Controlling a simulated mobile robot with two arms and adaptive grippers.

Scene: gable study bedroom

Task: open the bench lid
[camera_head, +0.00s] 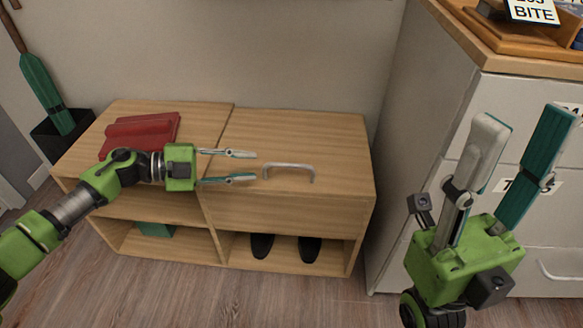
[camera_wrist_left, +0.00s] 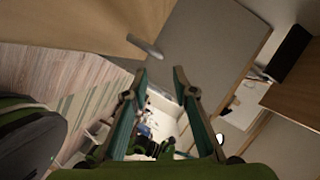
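The wooden bench (camera_head: 190,217) stands against the wall in the head view. Its lid (camera_head: 315,135) on the right half lies flat and closed, with a silver bar handle (camera_head: 289,168) near its front edge. My left gripper (camera_head: 242,167) points right, just left of the handle and apart from it. Its two fingers are spread with nothing between them. In the left wrist view the open fingers (camera_wrist_left: 163,78) show with a pale handle (camera_wrist_left: 145,45) beyond them. My right gripper (camera_head: 520,130) is raised at the right, fingers apart and empty, in front of the cabinet.
A folded red cloth (camera_head: 140,135) lies on the bench's left top. Black shoes (camera_head: 262,245) and a green item (camera_head: 155,229) sit in the lower compartments. A white drawer cabinet (camera_head: 425,130) stands close on the right. A dark umbrella stand (camera_head: 55,140) is at the left.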

